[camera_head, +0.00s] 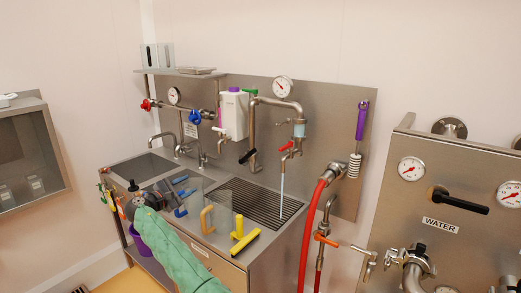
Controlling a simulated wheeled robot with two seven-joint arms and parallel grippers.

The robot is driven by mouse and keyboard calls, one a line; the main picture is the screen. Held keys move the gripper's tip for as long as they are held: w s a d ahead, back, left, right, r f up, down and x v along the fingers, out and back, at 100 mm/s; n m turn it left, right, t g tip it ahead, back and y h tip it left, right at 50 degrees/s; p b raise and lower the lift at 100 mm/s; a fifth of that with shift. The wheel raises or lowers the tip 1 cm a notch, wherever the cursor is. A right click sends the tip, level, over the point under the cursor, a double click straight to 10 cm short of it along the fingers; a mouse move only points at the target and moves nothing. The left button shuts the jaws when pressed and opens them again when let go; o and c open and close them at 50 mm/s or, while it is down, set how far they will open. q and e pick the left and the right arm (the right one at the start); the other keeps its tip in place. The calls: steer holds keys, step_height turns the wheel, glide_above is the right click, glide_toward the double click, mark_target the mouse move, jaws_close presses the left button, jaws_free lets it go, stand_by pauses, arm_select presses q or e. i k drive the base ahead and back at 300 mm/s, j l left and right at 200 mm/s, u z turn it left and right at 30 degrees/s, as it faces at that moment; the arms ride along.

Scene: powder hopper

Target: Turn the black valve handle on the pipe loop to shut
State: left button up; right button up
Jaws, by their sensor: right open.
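The black valve handle (247,156) sits low on the left leg of the steel pipe loop (271,101), above the drain grate. It slants up to the right. My right gripper (134,188) is at the end of a green-sleeved arm, in front of the sink's left part. It is small and dark, seems empty, and is well left of the handle, apart from it. My left gripper is not in view.
Water runs from a red-handled tap (286,146) onto the grate (258,201). Yellow and blue tools and a clear panel stand along the sink front. A red hose (312,225) hangs at right. Another black handle (460,201) is on the WATER panel.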

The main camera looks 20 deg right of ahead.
mark_target(252, 151)
steer(key=i+l, duration=0.15)
steer(key=l, duration=0.2)
steer(key=i+l, duration=0.15)
steer(key=l, duration=0.15)
steer(key=i+l, duration=0.15)
steer(key=l, duration=0.2)
steer(key=i+l, duration=0.2)
steer(key=l, duration=0.1)
